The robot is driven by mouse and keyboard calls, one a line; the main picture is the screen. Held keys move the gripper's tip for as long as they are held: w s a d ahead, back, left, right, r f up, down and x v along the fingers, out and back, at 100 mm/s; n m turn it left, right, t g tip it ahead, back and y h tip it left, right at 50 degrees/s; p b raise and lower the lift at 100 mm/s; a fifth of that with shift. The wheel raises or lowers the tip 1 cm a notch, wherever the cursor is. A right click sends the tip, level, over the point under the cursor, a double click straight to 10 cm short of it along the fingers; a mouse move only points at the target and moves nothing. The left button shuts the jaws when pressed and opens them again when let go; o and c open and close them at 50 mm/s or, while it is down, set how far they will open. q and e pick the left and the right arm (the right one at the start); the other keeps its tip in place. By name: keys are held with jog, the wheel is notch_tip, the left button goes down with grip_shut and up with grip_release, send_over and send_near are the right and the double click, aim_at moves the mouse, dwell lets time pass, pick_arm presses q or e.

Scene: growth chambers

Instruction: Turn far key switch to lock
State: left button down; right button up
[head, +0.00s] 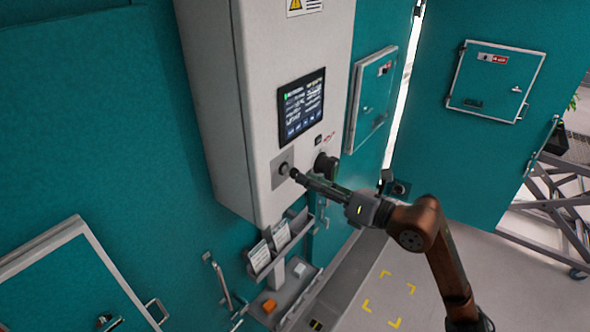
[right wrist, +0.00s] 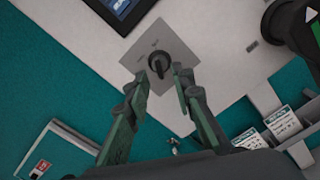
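The key switch is a dark round knob on a grey square plate (head: 281,168), low on the front of the pale control cabinet (head: 262,110). In the right wrist view the knob (right wrist: 159,65) sits on the plate (right wrist: 176,47) with faint lettering above it. My right gripper (head: 294,173) is at the switch in the head view. In the right wrist view its two fingertips (right wrist: 160,79) are apart, one on each side just below the knob, with nothing between them. Whether they touch the knob cannot be told. My left gripper does not clearly show.
A display screen (head: 302,104) is above the switch. A black round fitting (head: 326,166) juts out right of it, close to my right gripper. A holder with cards (head: 262,257) and a tray with an orange block (head: 269,306) are below. Grey floor (head: 420,280) lies open at right.

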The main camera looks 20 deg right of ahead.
aim_at(295, 172)
jog(key=shift+p+x, duration=0.65)
jog(key=shift+x, duration=1.7)
grip_shut()
